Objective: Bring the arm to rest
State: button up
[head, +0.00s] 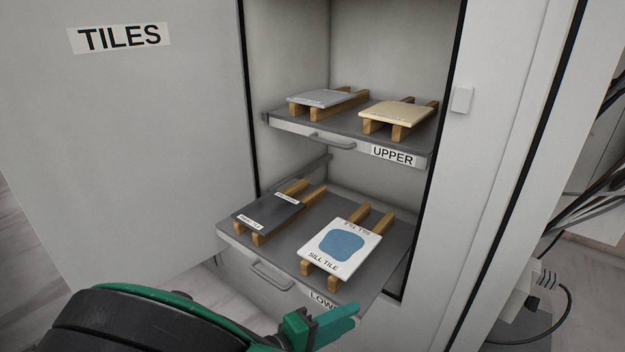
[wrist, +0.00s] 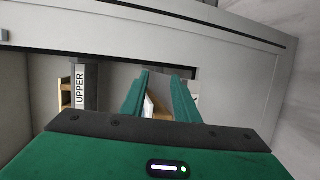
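My gripper (head: 335,326) is at the bottom of the head view, in front of the lower pull-out shelf (head: 228,236). Its green fingers also show in the wrist view (wrist: 160,98), with a gap between them, so it is open. Nothing appears held; a white edge and wood show through the gap, seemingly beyond the fingers. My arm (head: 130,322) reaches in from the lower left.
The tile cabinet's door (head: 130,150) stands open at left. The lower shelf holds a white sill tile (head: 365,243) and a dark tile (head: 268,212) on wooden strips. The upper shelf (head: 290,124) holds a grey tile (head: 322,98) and a cream tile (head: 398,113). Cables (head: 565,310) hang at right.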

jog(key=d+r+m+g+y, duration=0.35)
jog(key=d+g, duration=0.25)
jog(key=d, duration=0.5)
jog(key=d+r+m+g+y, duration=0.2)
jog(key=d+m+g, duration=0.25)
jog(key=d, duration=0.75)
jog(key=s+d+r+m+y, duration=0.3)
jog(key=s+d+r, duration=0.1)
jog(key=s, duration=0.3)
jog(key=s+d+r+m+t+y, duration=0.1)
jog(key=s+d+r+m+y, duration=0.1)
jog(key=s+d+r+y, duration=0.2)
jog(key=s+d+r, duration=0.1)
jog(key=s+d, duration=0.2)
jog(key=shift+s+m, duration=0.4)
jog(key=shift+t+y, duration=0.25)
jog(key=shift+w+f, duration=0.3)
jog(key=shift+w, duration=0.3)
